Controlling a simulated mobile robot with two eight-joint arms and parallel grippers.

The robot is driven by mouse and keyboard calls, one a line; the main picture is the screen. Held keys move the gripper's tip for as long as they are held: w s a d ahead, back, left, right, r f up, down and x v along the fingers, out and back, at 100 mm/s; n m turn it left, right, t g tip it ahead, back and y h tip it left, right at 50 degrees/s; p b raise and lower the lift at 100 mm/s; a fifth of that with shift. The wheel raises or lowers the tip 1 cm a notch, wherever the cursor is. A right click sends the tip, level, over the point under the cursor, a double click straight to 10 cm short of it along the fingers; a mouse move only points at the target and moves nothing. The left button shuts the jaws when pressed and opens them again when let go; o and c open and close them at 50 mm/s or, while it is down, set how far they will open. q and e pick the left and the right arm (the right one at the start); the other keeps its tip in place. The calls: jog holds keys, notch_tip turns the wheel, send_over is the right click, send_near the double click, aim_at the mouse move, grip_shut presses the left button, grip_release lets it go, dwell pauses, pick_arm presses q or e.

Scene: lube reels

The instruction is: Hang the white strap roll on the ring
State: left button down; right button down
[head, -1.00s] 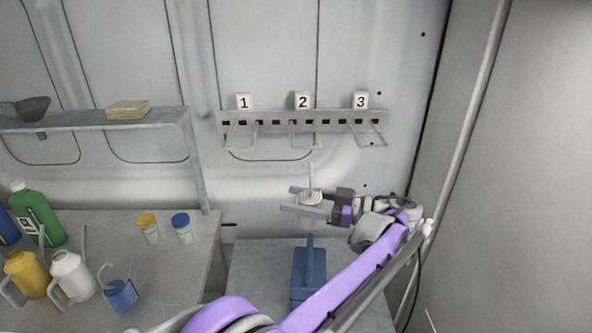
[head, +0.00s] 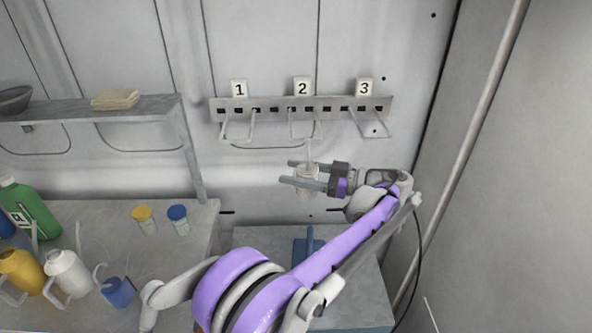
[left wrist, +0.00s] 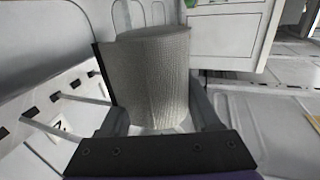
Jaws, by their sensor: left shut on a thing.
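The white strap roll (head: 308,187) is between the fingers of my left gripper (head: 287,172) in the head view, with a thin upright piece above it. In the left wrist view the roll (left wrist: 155,80) fills the space between the fingers. My left gripper is shut on it, just below the rack's middle. The wall rack (head: 270,108) carries wire hooks or loops under labels 1, 2 and 3: one at 1 (head: 238,136), one at 2 (head: 303,136) and one at 3 (head: 373,134). I cannot tell which is the ring. My right gripper is not in view.
A bench (head: 190,260) at left holds a green bottle (head: 30,208), yellow and white jugs, a blue can (head: 118,292) and two capped jars. A shelf (head: 150,108) is above it. A blue object (head: 308,250) stands below my gripper. The right wall (head: 520,200) is close to my arm.

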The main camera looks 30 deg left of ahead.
pick_arm(q)
jog(key=w+a+f, duration=0.3)
jog(key=w, duration=0.2)
jog(key=shift+w+a, duration=0.25)
jog(key=shift+w, duration=0.1)
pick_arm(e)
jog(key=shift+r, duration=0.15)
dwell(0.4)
pick_arm(q)
grip_release()
dwell(0.4)
jog(key=shift+d, duration=0.1)
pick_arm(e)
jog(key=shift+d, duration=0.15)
